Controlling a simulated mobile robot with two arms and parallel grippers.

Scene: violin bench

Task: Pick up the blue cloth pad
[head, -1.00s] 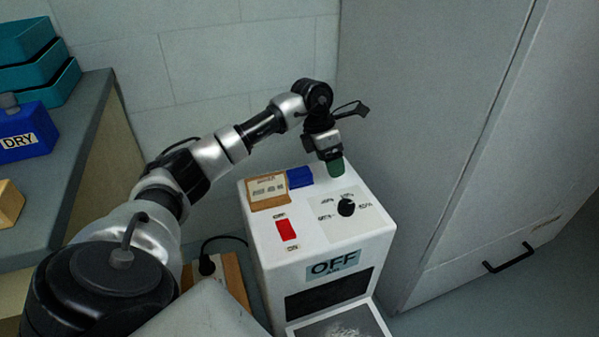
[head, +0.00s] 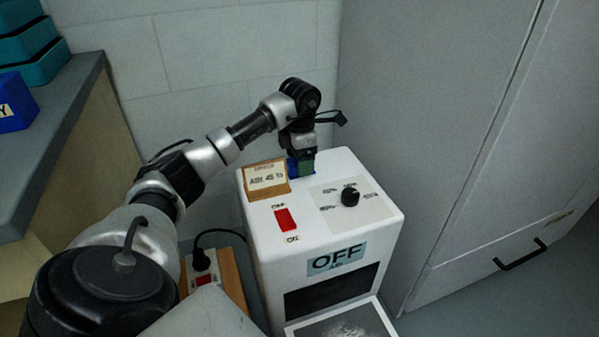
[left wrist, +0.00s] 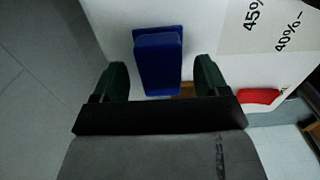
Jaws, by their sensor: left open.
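In the left wrist view the pad (left wrist: 158,62) shows between the two dark green fingertips of my left gripper (left wrist: 160,78). The gripper is open, with a visible gap on each side of the pad. Whether the fingers are low enough to straddle it is hard to tell. My right gripper is not in view.
A red switch (head: 285,219) and a black knob (head: 350,197) are on the machine's top. A tall grey cabinet (head: 430,130) is at the right. A bench with teal trays (head: 42,62) is at the left.

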